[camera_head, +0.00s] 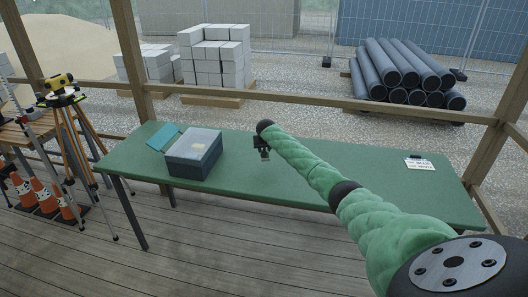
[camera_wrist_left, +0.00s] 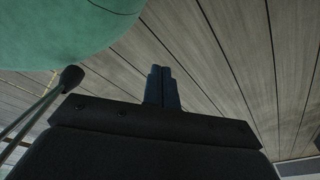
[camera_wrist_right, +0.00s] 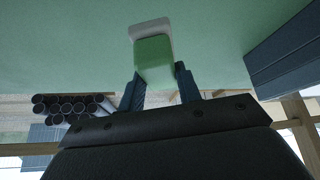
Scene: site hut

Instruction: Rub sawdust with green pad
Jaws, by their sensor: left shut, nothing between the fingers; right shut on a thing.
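My right gripper (camera_head: 263,158) reaches over the green table (camera_head: 330,183), right of the grey box. In the right wrist view its fingers (camera_wrist_right: 157,88) are shut on a green pad (camera_wrist_right: 154,60) with a whitish far face. That face points at the green tabletop; I cannot tell whether it touches. In the head view the pad is too small to make out clearly. My left gripper (camera_wrist_left: 163,85) is shut and empty above the plank floor, seen only in the left wrist view. I cannot make out any sawdust; the right arm covers part of the table.
A lidded grey box (camera_head: 194,155) and a teal flat item (camera_head: 165,138) lie at the table's left. A clipboard (camera_head: 419,164) lies at its right end. A tripod (camera_head: 75,130) and orange cones (camera_head: 45,195) stand left of the table. The table's right half looks mostly clear.

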